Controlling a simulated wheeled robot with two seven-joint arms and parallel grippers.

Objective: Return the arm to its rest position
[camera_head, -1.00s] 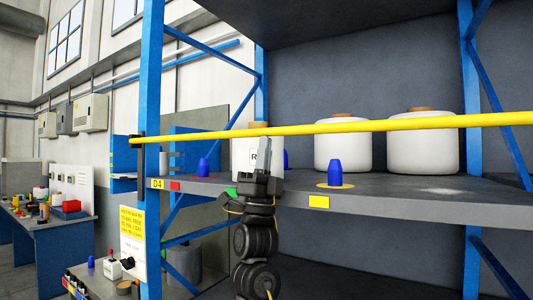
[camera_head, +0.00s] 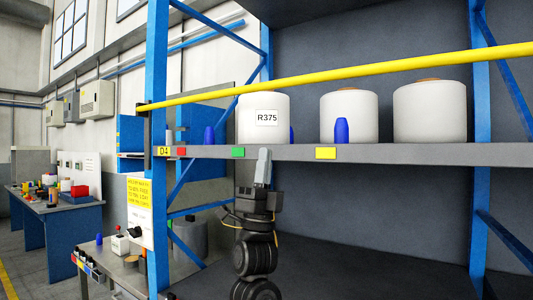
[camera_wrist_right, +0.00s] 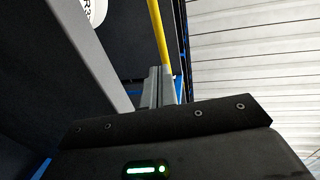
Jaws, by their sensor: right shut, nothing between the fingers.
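My right arm rises in the middle of the head view. Its gripper (camera_head: 264,155) is shut and empty, fingers pointing up, with its tips close to the shelf's front edge in the picture. The shut fingers also show in the wrist view (camera_wrist_right: 158,88), with the grey shelf edge (camera_wrist_right: 92,50) to their left. A white bobbin labelled R375 (camera_head: 265,118) stands on the shelf (camera_head: 390,153) above the gripper. My left gripper is not in view.
A yellow bar (camera_head: 400,71) crosses in front of the shelf. Two more white bobbins (camera_head: 349,103) (camera_head: 430,112) and several blue cones (camera_head: 341,131) stand on it. A blue upright (camera_head: 157,190) is left of my arm. A workbench (camera_head: 60,235) stands far left.

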